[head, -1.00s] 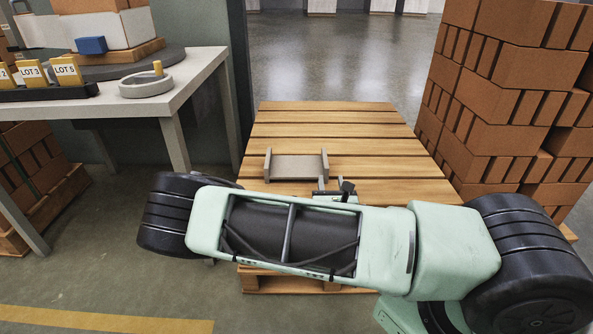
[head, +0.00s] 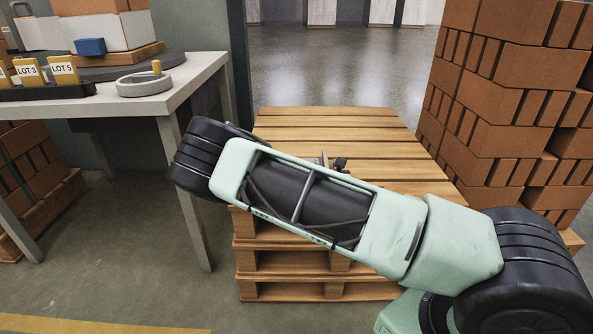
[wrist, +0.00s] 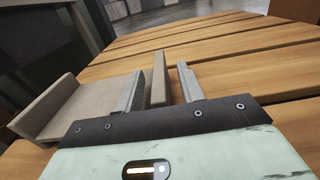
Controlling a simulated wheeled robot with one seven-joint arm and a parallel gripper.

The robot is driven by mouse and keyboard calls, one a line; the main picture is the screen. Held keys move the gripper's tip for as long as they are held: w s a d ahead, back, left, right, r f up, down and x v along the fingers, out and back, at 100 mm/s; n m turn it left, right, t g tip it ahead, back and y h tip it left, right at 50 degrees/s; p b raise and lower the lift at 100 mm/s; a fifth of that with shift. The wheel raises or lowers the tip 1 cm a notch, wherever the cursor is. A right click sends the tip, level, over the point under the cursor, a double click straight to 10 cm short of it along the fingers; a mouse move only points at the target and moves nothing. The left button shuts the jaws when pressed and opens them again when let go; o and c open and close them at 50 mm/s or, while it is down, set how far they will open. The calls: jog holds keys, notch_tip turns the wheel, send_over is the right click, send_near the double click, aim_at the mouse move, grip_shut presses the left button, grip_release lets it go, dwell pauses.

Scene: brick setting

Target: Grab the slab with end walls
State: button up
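The slab with end walls is a grey-brown flat piece (wrist: 92,106) with an upright wall at each end, lying on the wooden pallet (head: 395,150). My gripper (wrist: 160,86) is open in the wrist view. Its two grey fingers stand on either side of the slab's right end wall (wrist: 158,78). The left finger is close to that wall, over the slab's inner side. A gap shows between the wall and the right finger. In the head view my arm hides most of the slab and the gripper.
A tall brick stack (head: 505,100) stands right of the pallet. A grey table (head: 190,85) with a ring-shaped part (head: 143,84) and lot cards (head: 62,70) stands at the left. The pallet boards beyond the slab are clear.

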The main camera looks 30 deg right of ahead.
grip_shut()
jog(key=shift+r, duration=0.1)
